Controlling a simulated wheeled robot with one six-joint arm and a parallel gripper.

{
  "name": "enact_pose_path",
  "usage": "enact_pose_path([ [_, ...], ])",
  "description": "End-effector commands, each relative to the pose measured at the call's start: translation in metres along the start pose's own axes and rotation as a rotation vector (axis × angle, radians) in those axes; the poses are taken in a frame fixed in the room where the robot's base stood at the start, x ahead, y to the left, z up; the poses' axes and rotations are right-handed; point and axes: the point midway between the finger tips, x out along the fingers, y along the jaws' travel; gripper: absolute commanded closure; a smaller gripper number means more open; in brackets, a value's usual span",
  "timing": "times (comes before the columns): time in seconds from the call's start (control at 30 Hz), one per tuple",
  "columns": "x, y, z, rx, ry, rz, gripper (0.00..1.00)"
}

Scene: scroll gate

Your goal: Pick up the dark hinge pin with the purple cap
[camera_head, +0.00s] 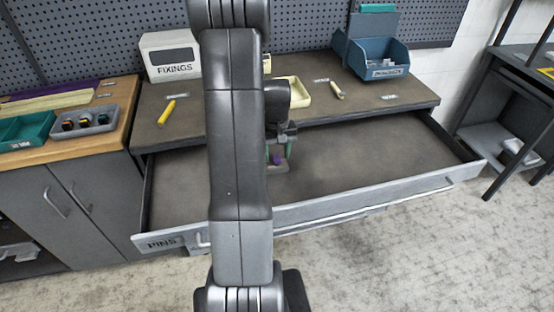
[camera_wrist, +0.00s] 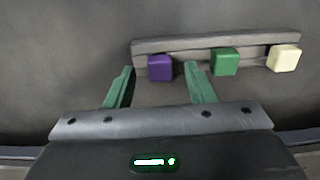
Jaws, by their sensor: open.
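The purple cap (camera_wrist: 159,68) of the hinge pin shows in the wrist view at the left end of a grey rack (camera_wrist: 215,43). The pin's dark shaft is not visible below the cap. My gripper (camera_wrist: 159,75) is open, with its green fingers on either side of the purple cap in the picture. I cannot tell whether the fingertips are level with the cap or above it. In the head view a bit of purple (camera_head: 277,158) shows below my gripper inside the open drawer, and my arm hides much around it.
A green cap (camera_wrist: 224,61) and a cream cap (camera_wrist: 284,58) sit to the right on the same rack. The open drawer (camera_head: 370,150) is mostly bare on its right side.

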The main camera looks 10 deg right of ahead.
Motion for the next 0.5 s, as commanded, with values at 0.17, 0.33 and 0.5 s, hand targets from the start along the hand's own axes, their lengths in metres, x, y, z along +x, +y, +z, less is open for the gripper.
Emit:
enact_pose_path([
  [0.17, 0.0105, 0.0004, 0.0004, 0.001, -0.001, 0.0, 0.51],
  [0.33, 0.0104, 0.0005, 0.0003, 0.001, 0.0, 0.0, 0.51],
  [0.5, 0.0102, 0.0005, 0.0003, 0.001, 0.0, 0.0, 0.82],
])
